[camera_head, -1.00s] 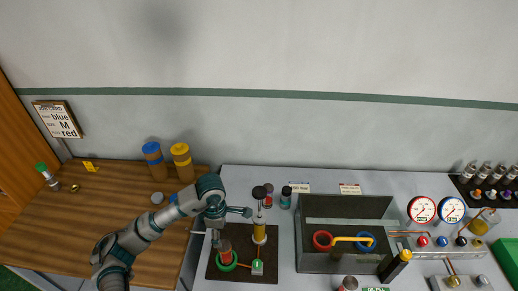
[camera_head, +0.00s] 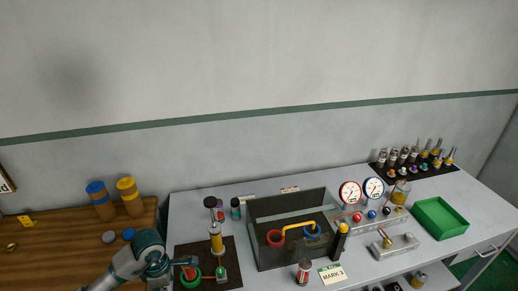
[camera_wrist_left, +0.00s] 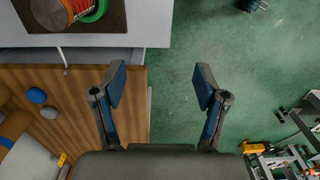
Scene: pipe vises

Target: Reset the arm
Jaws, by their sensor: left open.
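My left arm (camera_head: 143,257) comes in at the lower left of the head view, bent beside the dark mat on the grey bench. In the left wrist view my left gripper (camera_wrist_left: 160,87) has its two fingers well apart with nothing between them. It hangs over the green floor (camera_wrist_left: 190,50) beside the wooden table edge. In the head view the fingers are hard to make out near the green ring (camera_head: 190,277). My right gripper is in neither view.
The grey bench holds a dark mat (camera_head: 232,270) with a yellow cylinder (camera_head: 216,240), a grey open box (camera_head: 293,256) and a green tray (camera_head: 440,217). Two gauges (camera_head: 350,192) stand behind. The wooden table (camera_head: 60,250) is at left, with blue (camera_head: 101,203) and yellow-orange containers (camera_head: 132,200).

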